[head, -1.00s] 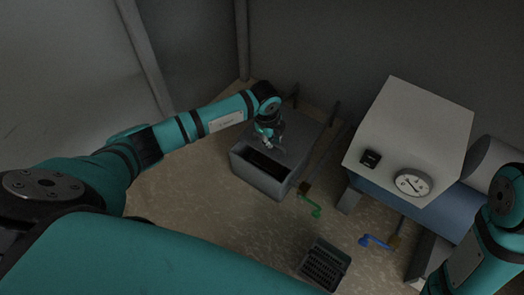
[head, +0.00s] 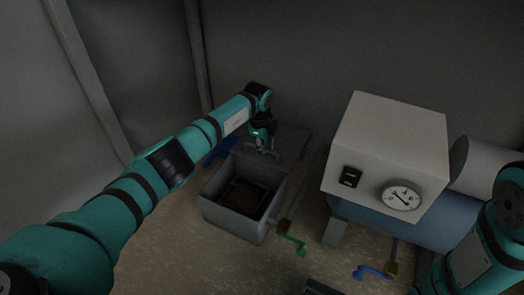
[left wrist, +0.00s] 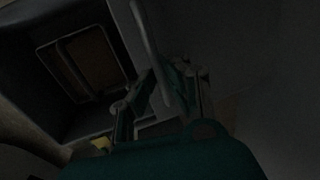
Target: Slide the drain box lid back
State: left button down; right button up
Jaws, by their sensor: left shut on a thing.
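The grey drain box (head: 232,224) stands on the floor left of centre in the head view. Its top is wide open at the front, and a framed brown bottom shows inside. The grey lid (head: 294,143) lies over the back, partly hidden by my left gripper (head: 262,150). That gripper is shut on the lid's handle, at the lid's front edge. In the left wrist view the pale handle bar (left wrist: 147,42) runs down between the fingers (left wrist: 155,92), with the open box (left wrist: 95,105) to the left. My right arm shows at the right edge; its gripper is out of view.
A white cabinet (head: 385,135) with a gauge and black switch stands on a blue body to the right. A green lever (head: 297,244) and a blue lever (head: 370,272) sit low in front. A blue object (head: 220,151) lies behind my left arm. The wall is close behind.

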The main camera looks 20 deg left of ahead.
pick_arm(q)
jog(key=c, duration=1.4)
grip_release()
jog(key=r, duration=0.4)
jog(key=s+r, duration=0.1)
jog(key=r, duration=0.3)
jog(key=s+r, duration=0.1)
jog(key=r, duration=0.2)
jog(key=shift+s+a+r, duration=0.15)
jog(key=shift+a+r, duration=0.05)
jog(key=shift+r, duration=0.2)
jog(key=shift+s+f, duration=0.1)
